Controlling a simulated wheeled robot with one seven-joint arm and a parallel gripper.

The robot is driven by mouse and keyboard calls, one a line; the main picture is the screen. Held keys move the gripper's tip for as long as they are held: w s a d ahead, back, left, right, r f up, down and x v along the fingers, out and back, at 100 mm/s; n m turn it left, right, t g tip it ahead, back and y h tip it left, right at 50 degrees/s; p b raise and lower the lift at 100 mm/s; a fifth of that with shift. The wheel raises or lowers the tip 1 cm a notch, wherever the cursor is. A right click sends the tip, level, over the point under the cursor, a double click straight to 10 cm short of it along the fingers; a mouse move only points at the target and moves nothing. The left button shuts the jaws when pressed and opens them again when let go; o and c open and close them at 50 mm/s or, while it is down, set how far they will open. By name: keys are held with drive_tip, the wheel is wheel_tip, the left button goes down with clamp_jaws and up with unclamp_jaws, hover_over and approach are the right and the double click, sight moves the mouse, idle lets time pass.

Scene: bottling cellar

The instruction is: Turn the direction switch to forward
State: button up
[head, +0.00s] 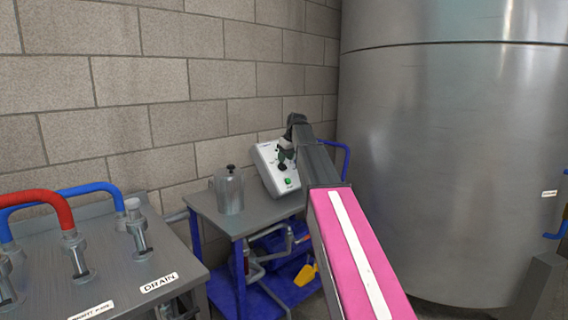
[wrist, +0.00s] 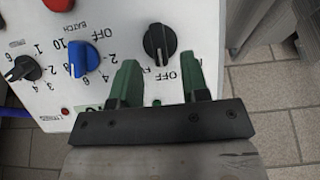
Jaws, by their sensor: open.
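A white control box (head: 266,168) with a sloped face stands on the grey cart by the wall. Its panel (wrist: 50,105) fills much of the wrist view, with lettering upside down. A black rotary knob (wrist: 160,45) there has OFF and a label starting with F beside it. It looks like the direction switch, but its full label is hidden. My gripper (wrist: 159,59) is open, its green fingers apart on either side of the knob's near end. I cannot tell whether they touch it. In the head view my gripper (head: 286,157) is in front of the panel.
A blue knob (wrist: 83,60), another black knob (wrist: 22,68) and a red one (wrist: 58,4) lie left on the panel. A metal canister (head: 229,192) stands beside the box on the cart (head: 246,221). A large steel tank (head: 450,160) is at right.

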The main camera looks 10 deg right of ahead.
sight(286, 173)
drive_tip(key=shift+x, duration=1.45)
clamp_jaws()
drive_tip(key=m, duration=0.1)
drive_tip(key=m+y, duration=0.1)
drive_tip(key=m, duration=0.1)
drive_tip(key=shift+d+f+g, duration=0.1)
drive_tip(key=shift+d+g, duration=0.15)
drive_tip(key=shift+g, duration=0.15)
drive_tip(key=m+y, duration=0.1)
drive_tip(key=m, duration=0.1)
drive_tip(key=m+y, duration=0.1)
drive_tip(key=m, duration=0.1)
drive_tip(key=shift+d+f, duration=0.15)
drive_tip(key=shift+f, duration=0.05)
drive_tip(key=shift+m+y, duration=0.3)
drive_tip(key=shift+y, duration=0.1)
unclamp_jaws()
drive_tip(key=shift+w+r, duration=0.1)
drive_tip(key=shift+r, duration=0.05)
